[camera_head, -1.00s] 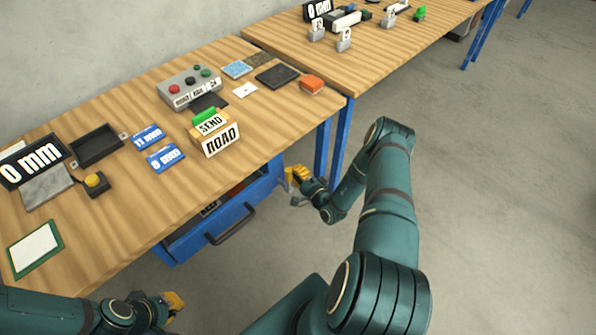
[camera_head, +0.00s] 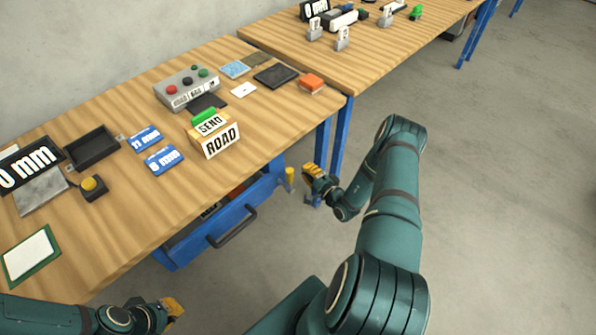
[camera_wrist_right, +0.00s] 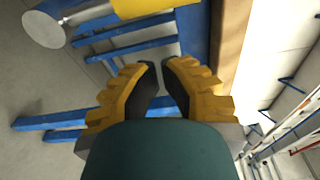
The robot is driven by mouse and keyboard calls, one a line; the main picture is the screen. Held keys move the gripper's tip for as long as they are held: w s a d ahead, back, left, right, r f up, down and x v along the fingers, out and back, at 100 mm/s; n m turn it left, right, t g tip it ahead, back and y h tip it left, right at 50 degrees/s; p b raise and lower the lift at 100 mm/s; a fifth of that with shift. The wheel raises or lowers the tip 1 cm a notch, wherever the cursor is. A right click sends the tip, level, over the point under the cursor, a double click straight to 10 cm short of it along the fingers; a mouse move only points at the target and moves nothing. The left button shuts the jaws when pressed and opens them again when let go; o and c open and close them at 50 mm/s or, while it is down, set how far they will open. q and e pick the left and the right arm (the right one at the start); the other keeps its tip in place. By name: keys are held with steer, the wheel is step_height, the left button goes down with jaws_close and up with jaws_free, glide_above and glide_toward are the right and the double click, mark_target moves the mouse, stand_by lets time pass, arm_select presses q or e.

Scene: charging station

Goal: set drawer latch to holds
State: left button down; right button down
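The blue drawer unit (camera_head: 190,243) hangs under the near workbench, with a dark bar handle (camera_head: 232,228) on its front. A small yellow upright cylinder (camera_head: 290,177), possibly the latch knob, is at its right end. A yellow cylinder (camera_wrist_right: 142,6) with a round grey end also shows at the top of the right wrist view. My right gripper (camera_head: 308,178) is just right of the knob, apart from it. In the wrist view its fingertips (camera_wrist_right: 160,64) have a narrow empty gap. My left gripper (camera_head: 174,306) is low at the left; its fingers are unclear.
The workbench (camera_head: 110,240) carries signs, blue cards, trays and a button box (camera_head: 187,90). Its blue legs (camera_head: 341,135) stand close behind my right gripper. A second bench (camera_head: 385,50) adjoins at the back. The floor to the right is clear.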

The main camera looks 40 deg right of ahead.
steer(key=s, duration=0.7)
steer(key=shift+s+r+p, duration=0.2)
steer(key=shift+s+p, duration=0.1)
steer(key=w+a+r+n+g+y, duration=0.15)
steer(key=a+n+g+y, duration=0.6)
steer(key=a, duration=1.45)
steer(key=s+a+r+n+g, duration=0.2)
steer(key=s+a+n+g, duration=0.6)
steer(key=s+a+g, duration=0.4)
steer(key=w+a+r+n+t+h, duration=0.2)
steer(key=w+r+t, duration=0.1)
steer(key=r, duration=0.2)
steer(key=shift+w+h, duration=0.25)
steer(key=shift+h, duration=0.1)
